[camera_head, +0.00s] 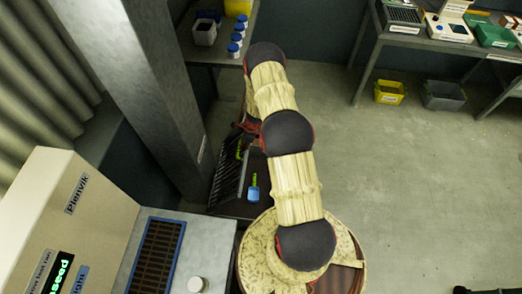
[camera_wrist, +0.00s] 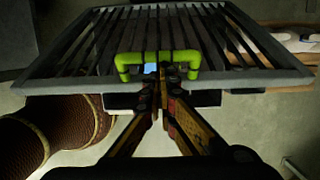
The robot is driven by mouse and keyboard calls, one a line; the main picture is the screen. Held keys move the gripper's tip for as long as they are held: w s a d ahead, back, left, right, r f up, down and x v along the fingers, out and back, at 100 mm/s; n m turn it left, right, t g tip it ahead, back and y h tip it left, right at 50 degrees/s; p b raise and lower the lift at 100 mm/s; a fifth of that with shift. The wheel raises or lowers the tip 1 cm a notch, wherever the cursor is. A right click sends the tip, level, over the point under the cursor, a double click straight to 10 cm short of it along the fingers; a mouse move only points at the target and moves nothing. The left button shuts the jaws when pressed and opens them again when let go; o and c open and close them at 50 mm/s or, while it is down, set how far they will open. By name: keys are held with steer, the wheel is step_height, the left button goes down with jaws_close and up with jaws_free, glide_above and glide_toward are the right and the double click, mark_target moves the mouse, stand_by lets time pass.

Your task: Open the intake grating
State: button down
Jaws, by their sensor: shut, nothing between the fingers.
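The intake grating (camera_head: 227,183) is a dark barred frame beside the grey column in the head view. It appears tilted up there, beside a dark opening. In the wrist view the grating (camera_wrist: 90,45) fills the upper middle, with its bright green handle (camera_wrist: 185,56) at the near edge. The handle also shows in the head view (camera_head: 239,150). My gripper (camera_wrist: 158,82) is shut and empty, its fingertips at the middle of the handle. I cannot tell whether they touch it. My arm partly hides the gripper (camera_head: 246,132) in the head view.
A small blue object (camera_head: 254,194) with a green top is beside the grating. The grey column (camera_head: 150,80) stands close on the left. A Plenvik machine (camera_head: 75,215) and a blue-framed dark grille (camera_head: 157,255) are at the lower left. Open floor (camera_head: 390,170) lies to the right.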

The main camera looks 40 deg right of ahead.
steer(key=w+a+r+p, duration=0.2)
steer(key=w+a+r, duration=0.1)
steer(key=w+a, duration=0.2)
steer(key=shift+w+r, duration=0.25)
steer(key=shift+w, duration=0.45)
steer(key=shift+f, duration=0.1)
stand_by(0.4)
step_height(320, 180, down, 4)
steer(key=s+d+b, duration=0.1)
steer(key=s+b, duration=0.1)
steer(key=b, duration=0.2)
steer(key=s+d+r+p, duration=0.1)
steer(key=s+d+r, duration=0.3)
steer(key=r, duration=0.4)
steer(key=shift+s+r+p, duration=0.2)
steer(key=shift+r+p, duration=0.1)
steer(key=shift+r, duration=0.1)
